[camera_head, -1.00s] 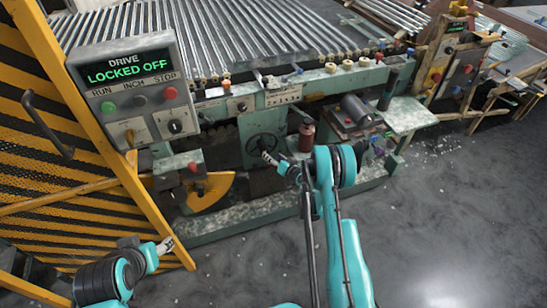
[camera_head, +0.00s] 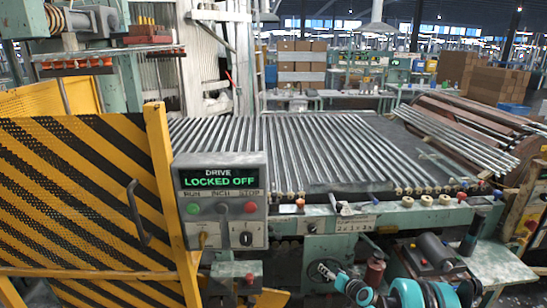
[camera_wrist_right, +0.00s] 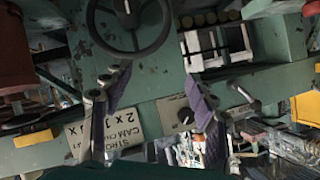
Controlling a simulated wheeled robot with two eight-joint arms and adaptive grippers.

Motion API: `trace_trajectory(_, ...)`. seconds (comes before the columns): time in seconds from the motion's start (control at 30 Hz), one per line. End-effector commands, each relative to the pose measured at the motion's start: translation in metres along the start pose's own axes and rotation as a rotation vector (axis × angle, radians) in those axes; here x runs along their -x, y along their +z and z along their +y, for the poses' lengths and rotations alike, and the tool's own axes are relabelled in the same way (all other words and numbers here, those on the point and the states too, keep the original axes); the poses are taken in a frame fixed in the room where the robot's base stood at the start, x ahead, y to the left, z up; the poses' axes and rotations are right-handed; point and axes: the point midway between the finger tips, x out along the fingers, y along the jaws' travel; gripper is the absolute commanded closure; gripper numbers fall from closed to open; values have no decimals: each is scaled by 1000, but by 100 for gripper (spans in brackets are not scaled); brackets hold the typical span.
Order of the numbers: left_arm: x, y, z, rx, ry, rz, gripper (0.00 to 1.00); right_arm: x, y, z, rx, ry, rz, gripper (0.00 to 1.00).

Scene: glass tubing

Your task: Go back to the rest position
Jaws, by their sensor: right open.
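My right gripper (camera_head: 325,270) is low in the head view, in front of the green machine frame, with its teal arm coming from the bottom right. In the right wrist view, the gripper's two purple-padded fingers (camera_wrist_right: 160,100) stand apart with nothing between them. A dark handwheel (camera_wrist_right: 130,45) is beyond them at the top, apart from the fingers as far as I can tell. My left gripper is out of view.
A control box (camera_head: 220,210) reading "DRIVE LOCKED OFF" stands left of my right gripper. A yellow-and-black striped guard (camera_head: 75,190) fills the left. Behind is a bed of glass tubes (camera_head: 290,150). A dark motor (camera_head: 436,252) sits right.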

Motion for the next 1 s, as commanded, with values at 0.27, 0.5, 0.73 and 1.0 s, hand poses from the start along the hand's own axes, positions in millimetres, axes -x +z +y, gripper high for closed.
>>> trace_trajectory(0.27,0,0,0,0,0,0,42,93,-38,-78,77,46,-132,42)
trace_trajectory(0.5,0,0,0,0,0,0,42,188,-32,-124,142,106,-236,42)
trace_trajectory(0.73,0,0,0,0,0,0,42,282,1,-145,203,179,-323,42)
trace_trajectory(1.0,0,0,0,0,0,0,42,371,58,-141,266,273,-401,42)
